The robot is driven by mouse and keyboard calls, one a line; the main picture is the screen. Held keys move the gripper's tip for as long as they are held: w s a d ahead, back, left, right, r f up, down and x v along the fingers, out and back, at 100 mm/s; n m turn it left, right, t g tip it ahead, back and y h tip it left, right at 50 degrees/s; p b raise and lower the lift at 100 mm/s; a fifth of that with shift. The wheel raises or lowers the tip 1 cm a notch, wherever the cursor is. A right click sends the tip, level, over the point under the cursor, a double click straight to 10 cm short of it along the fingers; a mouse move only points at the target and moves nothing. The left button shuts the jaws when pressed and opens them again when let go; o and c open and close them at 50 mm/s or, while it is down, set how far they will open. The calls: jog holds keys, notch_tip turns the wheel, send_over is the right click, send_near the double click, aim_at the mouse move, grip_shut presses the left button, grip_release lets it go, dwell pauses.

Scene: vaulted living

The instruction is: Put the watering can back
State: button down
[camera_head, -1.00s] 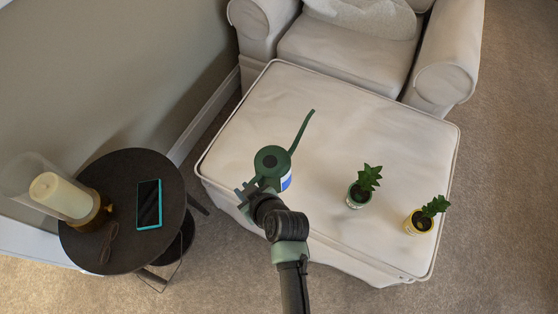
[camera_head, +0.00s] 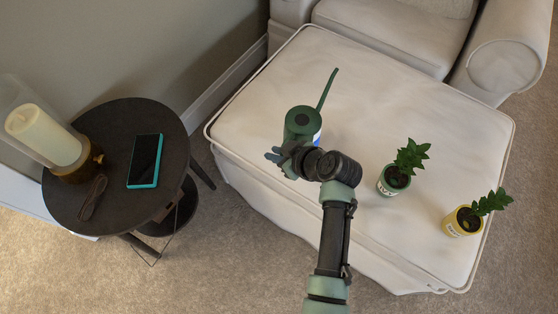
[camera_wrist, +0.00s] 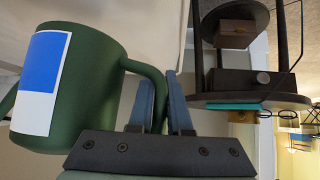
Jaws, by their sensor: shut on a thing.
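The green watering can (camera_head: 302,121) has a long thin spout and a blue and white label. It shows close up on the left in the wrist view (camera_wrist: 95,75). My gripper (camera_head: 284,158) is shut on its handle; the wrist view shows the handle between the two fingers (camera_wrist: 165,105). In the head view the can is over the left part of the cream ottoman (camera_head: 375,110). I cannot tell whether its base touches the ottoman.
Two small potted plants, one in a green pot (camera_head: 392,182) and one in a yellow pot (camera_head: 463,222), stand on the ottoman's right side. A round dark table (camera_head: 120,205) at left holds a candle lamp (camera_head: 50,140), a phone (camera_head: 145,160) and glasses or a cord (camera_head: 93,197). An armchair (camera_head: 395,30) stands behind.

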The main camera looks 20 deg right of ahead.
aim_at(276, 168)
jog(key=shift+f+b, duration=0.8)
jog(key=shift+f, duration=1.2)
jog(key=shift+f, duration=0.2)
jog(key=c, duration=0.8)
grip_release()
jog(key=shift+c, duration=0.2)
jog(key=shift+r, duration=0.25)
jog(key=p+v, duration=0.4)
jog(key=v, duration=0.7)
jog(key=shift+s+r, duration=0.2)
jog(key=shift+s, duration=0.15)
